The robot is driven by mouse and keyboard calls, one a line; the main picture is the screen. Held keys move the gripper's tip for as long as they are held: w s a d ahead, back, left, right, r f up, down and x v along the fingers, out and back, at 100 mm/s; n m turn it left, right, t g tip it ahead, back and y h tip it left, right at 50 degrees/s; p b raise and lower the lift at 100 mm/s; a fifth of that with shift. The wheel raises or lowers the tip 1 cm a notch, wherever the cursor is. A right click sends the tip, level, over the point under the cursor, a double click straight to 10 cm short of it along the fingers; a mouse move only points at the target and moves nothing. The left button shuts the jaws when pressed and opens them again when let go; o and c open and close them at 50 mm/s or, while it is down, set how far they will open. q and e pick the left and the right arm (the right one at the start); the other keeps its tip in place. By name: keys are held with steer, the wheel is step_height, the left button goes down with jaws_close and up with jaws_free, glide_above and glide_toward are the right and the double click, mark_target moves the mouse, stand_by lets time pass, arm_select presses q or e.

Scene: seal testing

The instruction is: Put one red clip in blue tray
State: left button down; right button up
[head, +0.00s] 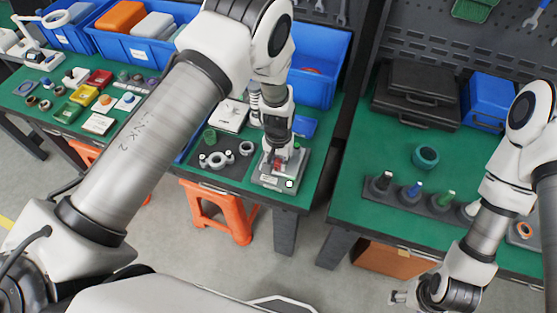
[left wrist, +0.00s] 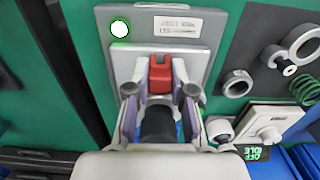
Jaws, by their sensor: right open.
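A red clip (left wrist: 160,73) sits on a grey test device with a label plate (left wrist: 180,27). In the head view the device (head: 270,182) stands at the front of the left green table. My left gripper (left wrist: 160,84) is over it, pointing down, with a finger on each side of the clip; whether they touch it is unclear. In the head view this gripper (head: 279,158) partly hides the clip. A small flat blue tray-like piece (head: 305,126) lies behind the device. My right gripper (head: 398,298) is open and empty, low over the floor.
Large blue bins (head: 318,70) stand at the back of the left table. Grey rings (head: 215,159) and a green spring (head: 209,136) lie left of the device. The right table holds a dark rack of coloured-top parts (head: 415,190) and black cases (head: 425,85). A gap separates the tables.

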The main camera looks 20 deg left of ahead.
mark_target(278, 161)
arm_select(q)
steer(key=shift+r+p, duration=1.45)
steer(key=shift+r, duration=0.25)
steer(key=shift+f, duration=0.1)
